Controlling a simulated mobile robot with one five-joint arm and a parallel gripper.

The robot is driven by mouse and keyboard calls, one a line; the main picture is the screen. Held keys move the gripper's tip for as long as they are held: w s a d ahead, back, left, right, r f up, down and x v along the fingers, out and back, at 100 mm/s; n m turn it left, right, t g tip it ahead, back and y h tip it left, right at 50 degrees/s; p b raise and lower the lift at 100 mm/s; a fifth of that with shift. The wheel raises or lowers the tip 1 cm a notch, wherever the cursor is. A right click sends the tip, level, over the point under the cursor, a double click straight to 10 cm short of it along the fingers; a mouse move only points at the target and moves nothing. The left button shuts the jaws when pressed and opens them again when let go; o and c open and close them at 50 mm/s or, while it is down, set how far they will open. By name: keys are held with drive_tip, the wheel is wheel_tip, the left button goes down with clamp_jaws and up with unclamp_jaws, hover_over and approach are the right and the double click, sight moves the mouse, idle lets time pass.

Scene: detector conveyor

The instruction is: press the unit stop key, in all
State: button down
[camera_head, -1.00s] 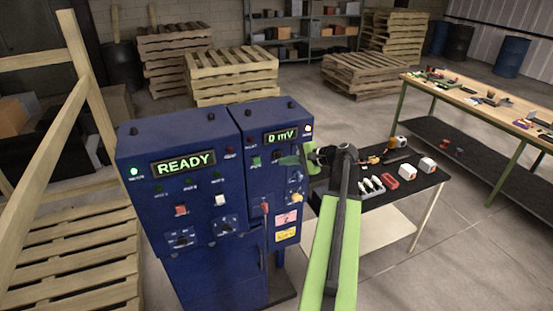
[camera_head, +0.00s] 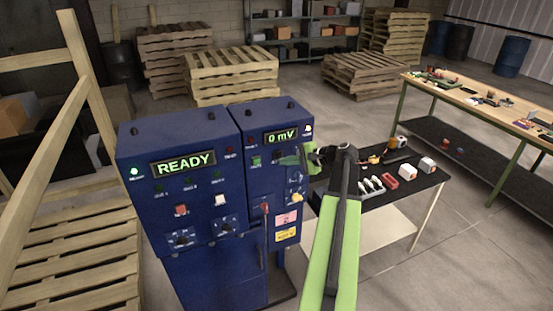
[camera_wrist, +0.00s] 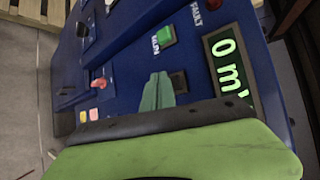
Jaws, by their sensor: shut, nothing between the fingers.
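A blue control cabinet (camera_head: 180,137) shows READY in green. A narrower blue unit (camera_head: 262,113) beside it shows 0 mV on its display (camera_head: 281,136), which also shows sideways in the wrist view (camera_wrist: 228,70). The narrow unit has a green key (camera_head: 256,161), clear in the wrist view (camera_wrist: 165,37), and a dark key (camera_wrist: 180,82) beside it. My gripper (camera_wrist: 157,92) is shut and empty, its fingertips at the dark key and partly covering it. I cannot tell whether they touch. In the head view my gripper (camera_head: 288,160) is in front of the narrow unit's face. Which key is marked stop is unreadable.
The left cabinet has a red key (camera_head: 181,210) and a white key (camera_head: 221,200). A black-topped table (camera_head: 425,181) with small parts stands right of my arm. Pallets (camera_head: 232,75) stand behind.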

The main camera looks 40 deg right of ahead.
drive_tip(key=shift+w+d, duration=0.2)
drive_tip(key=shift+w, duration=0.05)
drive_tip(key=shift+w+d, duration=0.15)
drive_tip(key=shift+w, duration=0.3)
idle(0.9)
drive_tip(key=shift+s, duration=0.1)
drive_tip(key=shift+s+a, duration=0.35)
drive_tip(key=shift+s, duration=0.35)
drive_tip(key=shift+s, duration=0.1)
drive_tip(key=s, duration=0.1)
drive_tip(key=s+a, duration=0.1)
drive_tip(key=s, duration=0.1)
drive_tip(key=s+a, duration=0.1)
drive_tip(key=shift+s, duration=0.25)
idle(0.8)
